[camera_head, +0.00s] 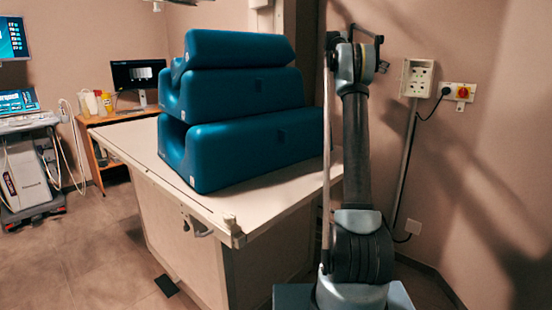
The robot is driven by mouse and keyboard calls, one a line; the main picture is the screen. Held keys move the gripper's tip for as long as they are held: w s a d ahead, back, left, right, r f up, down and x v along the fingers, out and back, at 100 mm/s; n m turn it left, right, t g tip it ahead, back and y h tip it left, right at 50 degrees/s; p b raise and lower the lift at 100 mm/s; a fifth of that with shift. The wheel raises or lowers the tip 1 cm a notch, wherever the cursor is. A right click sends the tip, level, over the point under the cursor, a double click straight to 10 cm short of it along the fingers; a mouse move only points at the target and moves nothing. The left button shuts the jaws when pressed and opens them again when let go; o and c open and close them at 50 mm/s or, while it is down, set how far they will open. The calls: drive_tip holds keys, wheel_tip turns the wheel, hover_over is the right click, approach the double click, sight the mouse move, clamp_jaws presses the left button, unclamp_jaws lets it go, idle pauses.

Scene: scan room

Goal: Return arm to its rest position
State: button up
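My arm (356,150) stands nearly upright at the right of the head view, in front of the right end of the table. It rises from a dark, rounded joint (362,257) low in the picture to a grey joint (356,62) near the top. No gripper fingers can be made out, so I cannot tell what my gripper holds.
A white-topped table (262,200) bears several stacked blue cushions (240,150), close left of my arm. A socket box (417,78) and a red switch (463,92) are on the right wall. An ultrasound cart (25,170) and a monitor (138,74) stand left. Floor (90,250) is clear at lower left.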

drive_tip(key=s+a+f+n+t+y, duration=0.2)
drive_tip(key=s+a+f+n, duration=0.3)
drive_tip(key=s, duration=0.5)
drive_tip(key=s+a+f+n+t+y, duration=0.2)
drive_tip(key=s+a+f+n, duration=0.25)
drive_tip(key=s, duration=0.45)
drive_tip(key=s+a+f+n+t+y, duration=0.2)
drive_tip(key=s+a+f+n, duration=0.3)
drive_tip(key=s, duration=0.5)
drive_tip(key=s+a+f+n+t+y, duration=0.1)
drive_tip(key=s+a+f+n+y, duration=0.1)
drive_tip(key=s+f, duration=0.5)
drive_tip(key=s+a+f+n+t+y, duration=0.1)
drive_tip(key=s+a+f+n, duration=0.4)
drive_tip(key=f, duration=0.8)
drive_tip(key=s+a+f+n+t+y, duration=0.1)
drive_tip(key=s+a+f+n+y, duration=0.1)
drive_tip(key=s+a+f, duration=0.4)
drive_tip(key=s+f+n, duration=0.1)
drive_tip(key=s+f, duration=0.4)
drive_tip(key=shift+s+y, duration=0.15)
drive_tip(key=shift+y, duration=0.15)
drive_tip(key=shift+w+a+f, duration=0.1)
drive_tip(key=shift+w+f, duration=0.15)
drive_tip(key=shift+w, duration=0.2)
